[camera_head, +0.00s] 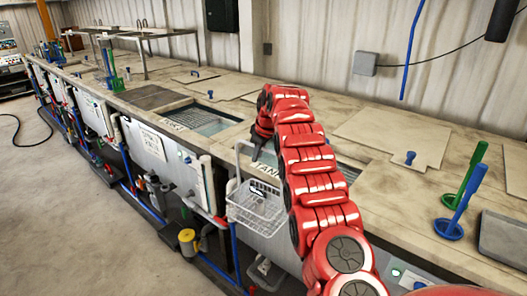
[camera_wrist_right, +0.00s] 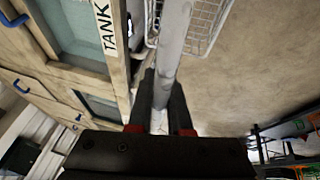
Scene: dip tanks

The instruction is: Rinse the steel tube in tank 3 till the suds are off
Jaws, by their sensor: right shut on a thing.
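My right gripper (camera_wrist_right: 161,88) is shut on a light grey tube (camera_wrist_right: 172,50), which runs lengthwise away from the fingers in the wrist view. I see no clear suds on the part in view. In the head view my right arm reaches over the bench, and its gripper end is mostly hidden behind the arm links. A tank opening (camera_wrist_right: 88,35) with a "TANK" label (camera_wrist_right: 106,28) lies left of the tube; its number is not readable. In the head view a "TANK" label (camera_head: 267,171) shows beside the arm. My left gripper is not in view.
A white wire basket (camera_head: 262,210) hangs at the bench front; it also shows beside the tube in the wrist view (camera_wrist_right: 208,22). Another open tank (camera_head: 212,124) lies farther left. Green (camera_head: 474,172) and blue (camera_head: 465,200) upright tools stand at the right. A lid (camera_head: 395,133) covers the bench behind.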

